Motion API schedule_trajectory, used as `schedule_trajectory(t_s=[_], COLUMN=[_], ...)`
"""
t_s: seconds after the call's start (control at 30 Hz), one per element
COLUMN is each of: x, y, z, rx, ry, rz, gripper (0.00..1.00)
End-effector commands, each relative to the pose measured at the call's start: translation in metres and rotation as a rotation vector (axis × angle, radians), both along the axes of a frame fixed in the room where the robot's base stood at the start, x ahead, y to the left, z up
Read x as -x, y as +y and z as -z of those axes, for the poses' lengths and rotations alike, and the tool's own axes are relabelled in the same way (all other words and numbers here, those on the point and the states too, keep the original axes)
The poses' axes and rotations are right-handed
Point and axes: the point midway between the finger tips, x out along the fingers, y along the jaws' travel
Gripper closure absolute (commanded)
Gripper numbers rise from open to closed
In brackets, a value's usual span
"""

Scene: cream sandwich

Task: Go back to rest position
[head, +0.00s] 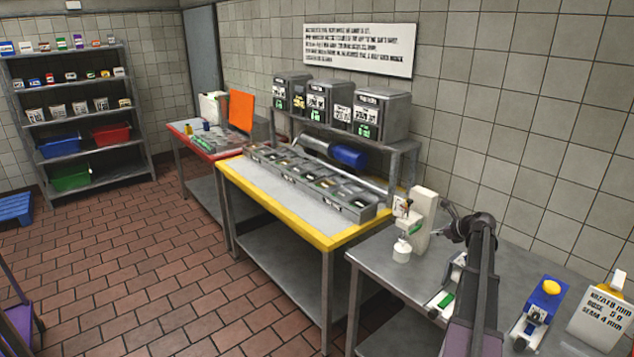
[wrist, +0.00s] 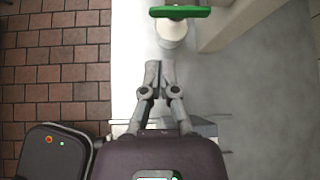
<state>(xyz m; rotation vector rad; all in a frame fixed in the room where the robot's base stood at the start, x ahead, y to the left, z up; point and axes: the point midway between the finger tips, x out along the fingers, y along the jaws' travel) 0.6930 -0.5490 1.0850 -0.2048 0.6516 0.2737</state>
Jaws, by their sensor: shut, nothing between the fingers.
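My gripper (wrist: 157,66) is shut and empty in the wrist view, with its fingertips together above the grey table. In the head view my arm reaches over the grey metal table (head: 385,262) at the right, and the gripper itself is hard to make out there. A cream-coloured dispenser (head: 424,215) stands on that table near the arm's end. Its white round nozzle or cup (head: 402,250) sits at its left. In the wrist view a green lever (wrist: 180,12) and a white round part (wrist: 172,32) lie just ahead of my fingertips, apart from them.
A blue device with a yellow button (head: 551,288) and a printed sign (head: 603,318) stand at the right. A yellow-edged table (head: 228,178) with a row of bins lies beyond. Shelves (head: 22,100) stand at the far left.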

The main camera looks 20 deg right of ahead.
Motion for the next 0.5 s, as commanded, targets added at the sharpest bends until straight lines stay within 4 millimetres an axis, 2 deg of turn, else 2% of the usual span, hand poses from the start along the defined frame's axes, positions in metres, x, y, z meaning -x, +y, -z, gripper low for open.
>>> schedule_trajectory(t_s=[0.17, 0.27, 0.37, 0.5], x=[-0.001, -0.004, -0.007, -0.014], y=[0.004, 0.016, 0.038, 0.084], z=[0.000, 0.002, 0.005, 0.012], rx=[0.006, 0.028, 0.072, 0.167], ry=[0.002, 0.008, 0.020, 0.041], rz=[-0.009, -0.040, -0.100, -0.235], gripper=[1.00, 1.00, 1.00, 1.00])
